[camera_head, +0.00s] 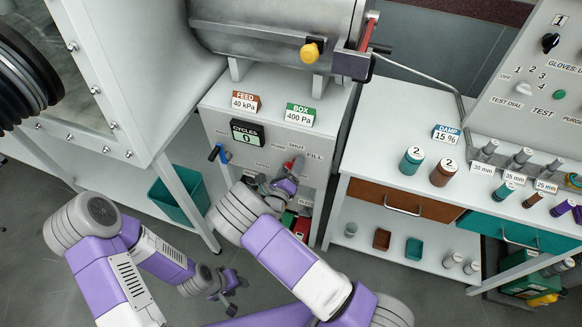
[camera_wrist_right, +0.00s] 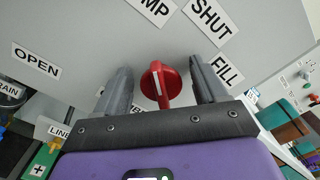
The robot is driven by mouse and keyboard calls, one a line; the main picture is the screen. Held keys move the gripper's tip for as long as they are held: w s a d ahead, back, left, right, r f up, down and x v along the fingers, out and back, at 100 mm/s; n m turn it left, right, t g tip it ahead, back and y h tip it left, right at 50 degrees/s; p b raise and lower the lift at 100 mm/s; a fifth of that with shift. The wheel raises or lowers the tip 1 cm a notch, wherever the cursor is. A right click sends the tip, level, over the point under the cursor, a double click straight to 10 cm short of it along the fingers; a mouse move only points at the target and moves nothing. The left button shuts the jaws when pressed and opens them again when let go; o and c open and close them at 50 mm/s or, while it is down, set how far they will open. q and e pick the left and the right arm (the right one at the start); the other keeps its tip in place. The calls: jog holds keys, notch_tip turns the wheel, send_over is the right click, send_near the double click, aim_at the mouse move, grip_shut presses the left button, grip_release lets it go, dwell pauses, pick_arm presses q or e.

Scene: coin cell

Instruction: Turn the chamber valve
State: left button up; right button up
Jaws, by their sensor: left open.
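The chamber valve is a red knob (camera_wrist_right: 160,85) with a white line, on the grey panel among PUMP, SHUT (camera_wrist_right: 210,18) and FILL (camera_wrist_right: 225,70) labels. In the head view the red knob (camera_head: 298,163) is partly hidden by my right gripper (camera_head: 285,182). In the right wrist view my right gripper (camera_wrist_right: 162,88) is open, with one finger on each side of the knob and visible gaps between. I cannot tell which label the knob points at. My left gripper (camera_head: 231,281) is open and empty, low over the floor, away from the panel.
A metal cylinder with a yellow knob (camera_head: 310,53) sits above. A white bench (camera_head: 385,115) with jars stands right. A teal bin (camera_head: 178,197) is lower left.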

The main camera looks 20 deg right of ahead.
jog(key=c, duration=0.9)
jog(key=shift+m, duration=0.3)
jog(key=shift+c, duration=0.2)
jog(key=m, duration=0.3)
jog(key=shift+s+d+r+m, duration=0.1)
jog(key=shift+d+m, duration=0.05)
jog(key=shift+m, duration=0.15)
jog(key=m, duration=0.4)
jog(key=shift+d, duration=0.1)
jog(key=m, duration=0.3)
jog(key=m+b, duration=0.1)
jog(key=m, duration=0.2)
jog(key=shift+s+d, duration=0.15)
jog(key=m+b, duration=0.2)
jog(key=m, duration=0.1)
jog(key=shift+s+d+m, duration=0.1)
jog(key=shift+m, duration=0.3)
jog(key=shift+m+b, duration=0.45)
jog(key=shift+m, duration=0.45)
